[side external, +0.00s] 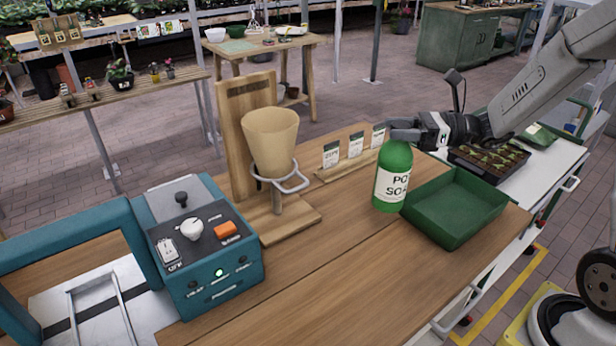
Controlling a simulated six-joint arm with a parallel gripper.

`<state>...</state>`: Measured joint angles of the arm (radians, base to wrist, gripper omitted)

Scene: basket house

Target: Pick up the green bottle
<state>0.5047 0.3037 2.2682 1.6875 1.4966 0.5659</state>
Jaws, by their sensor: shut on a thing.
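The green bottle (393,180) has a white label with dark lettering, partly readable. It is upright over the wooden table, right of centre in the side external view. My gripper (404,136) is at the bottle's top and shut on it. The gripper covers the bottle's cap and neck. I cannot tell whether the bottle's base touches the table or is slightly above it.
A green tray (456,232) stands close to the right of the bottle. Seed packets (356,145) stand in a wooden holder behind it. A funnel (271,138) on a wooden stand and a teal machine (206,262) are to the left. The table's front middle is clear.

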